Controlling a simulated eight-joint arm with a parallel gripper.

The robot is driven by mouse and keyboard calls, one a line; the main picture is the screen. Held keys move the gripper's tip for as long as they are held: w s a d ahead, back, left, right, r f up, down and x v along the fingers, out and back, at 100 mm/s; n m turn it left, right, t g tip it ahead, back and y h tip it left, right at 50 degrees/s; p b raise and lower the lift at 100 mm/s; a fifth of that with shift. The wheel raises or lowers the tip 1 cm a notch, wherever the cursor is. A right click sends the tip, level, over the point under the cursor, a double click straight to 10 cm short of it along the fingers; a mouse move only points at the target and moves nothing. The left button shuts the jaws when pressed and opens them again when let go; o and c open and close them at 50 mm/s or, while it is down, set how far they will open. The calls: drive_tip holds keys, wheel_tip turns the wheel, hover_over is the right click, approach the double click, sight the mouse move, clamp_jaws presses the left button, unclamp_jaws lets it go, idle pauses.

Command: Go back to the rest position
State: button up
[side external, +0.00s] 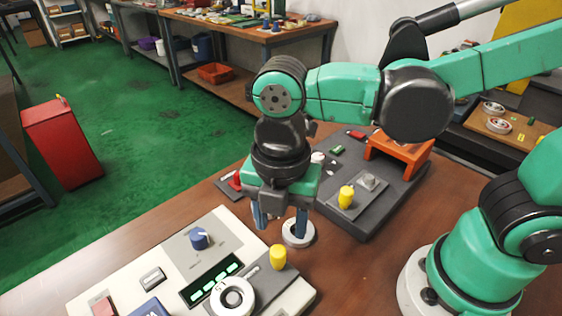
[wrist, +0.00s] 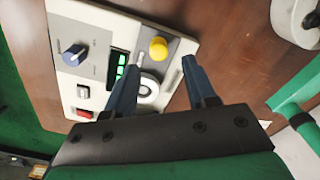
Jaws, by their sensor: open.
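My gripper (side external: 281,224) hangs fingers down above the table, near the control panel's far right edge. Its two fingers are spread apart with nothing between them; they also show apart in the wrist view (wrist: 160,68). A white bearing ring (side external: 299,241) lies on the table behind or below the right fingertip, which partly covers it; I cannot tell the gap. A second white ring (side external: 220,303) sits at the front right of the panel, beside a yellow knob (side external: 278,257). In the wrist view a white ring (wrist: 149,88) shows on the panel between the fingers.
The pale control panel (side external: 150,252) carries a blue dial (side external: 199,239) and a green-lit display (side external: 211,283). A dark board (side external: 375,215) with another yellow knob (side external: 346,196) and an orange stand (side external: 400,148) is behind to the right. Brown table (side external: 330,285) is bare at the front right.

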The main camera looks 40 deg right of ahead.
drive_tip(key=w+d+r+m+t, duration=0.1)
drive_tip(key=w+d+m+t, duration=0.1)
drive_tip(key=d+m, duration=0.5)
drive_tip(key=w+d+r+m+t, duration=0.1)
drive_tip(key=w+d+m+t, duration=0.2)
drive_tip(key=m, duration=1.4)
drive_tip(key=d+t, duration=0.2)
drive_tip(key=d, duration=0.2)
